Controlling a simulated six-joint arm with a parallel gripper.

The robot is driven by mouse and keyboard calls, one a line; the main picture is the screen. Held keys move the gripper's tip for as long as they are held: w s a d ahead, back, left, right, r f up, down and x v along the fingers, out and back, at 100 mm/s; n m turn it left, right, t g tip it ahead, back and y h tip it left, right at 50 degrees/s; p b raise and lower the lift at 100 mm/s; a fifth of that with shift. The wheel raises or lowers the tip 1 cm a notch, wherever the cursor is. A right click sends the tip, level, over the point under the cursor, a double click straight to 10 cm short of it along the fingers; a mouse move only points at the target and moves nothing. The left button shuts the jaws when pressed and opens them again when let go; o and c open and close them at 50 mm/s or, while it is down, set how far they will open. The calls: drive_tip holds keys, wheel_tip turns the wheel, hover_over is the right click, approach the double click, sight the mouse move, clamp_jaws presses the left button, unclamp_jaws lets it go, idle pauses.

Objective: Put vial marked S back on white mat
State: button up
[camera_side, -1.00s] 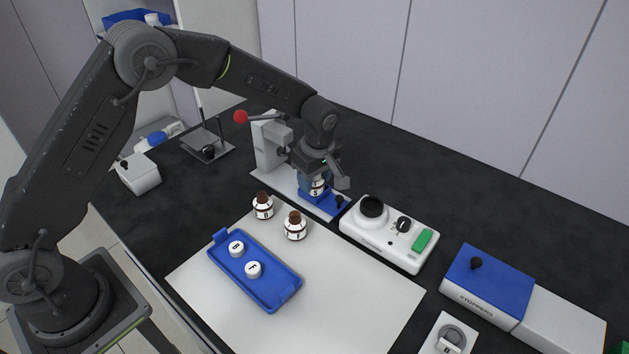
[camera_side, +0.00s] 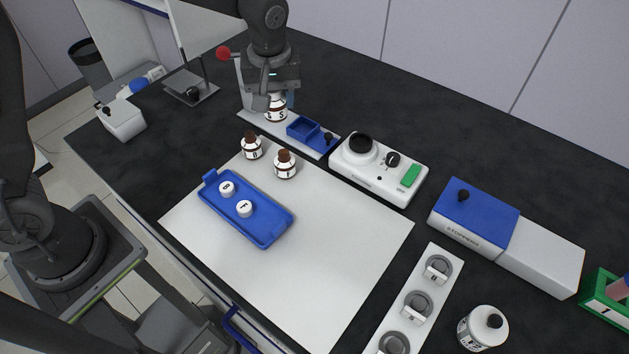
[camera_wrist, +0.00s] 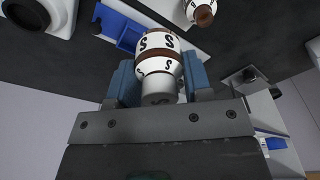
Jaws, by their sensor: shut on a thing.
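The vial marked S (camera_side: 277,113) is brown with a white label and is held in my gripper (camera_side: 275,102) above the pale base of the press stand. In the wrist view the S vial (camera_wrist: 159,45) sits between the blue fingers of my gripper (camera_wrist: 160,82), with S showing on its label and on its white top. The white mat (camera_side: 330,255) lies in the middle of the table, in front of and below the gripper. The blue holder (camera_side: 303,128) on the stand looks empty, to the right of the vial.
Two brown-capped vials (camera_side: 252,147) (camera_side: 286,165) stand near the mat's back-left edge. A blue tray (camera_side: 255,220) with two white caps lies on the mat's left part. A white device (camera_side: 378,170) stands behind the mat. The mat's middle and right are clear.

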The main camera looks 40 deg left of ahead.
drive_tip(key=s+d+f, duration=0.1)
drive_tip(key=d+f, duration=0.1)
drive_tip(key=d, duration=0.1)
drive_tip(key=s+d+f+m, duration=0.1)
drive_tip(key=d+f, duration=0.1)
drive_tip(key=d, duration=0.2)
drive_tip(key=d+f+m, duration=0.1)
drive_tip(key=d+f, duration=0.2)
drive_tip(key=d, duration=0.1)
drive_tip(key=shift+s+d, duration=0.25)
drive_tip(key=shift+s, duration=0.15)
drive_tip(key=shift+f, duration=2.1)
drive_tip(key=shift+f, duration=0.15)
drive_tip(key=o, duration=0.9)
drive_tip(key=shift+o, duration=0.2)
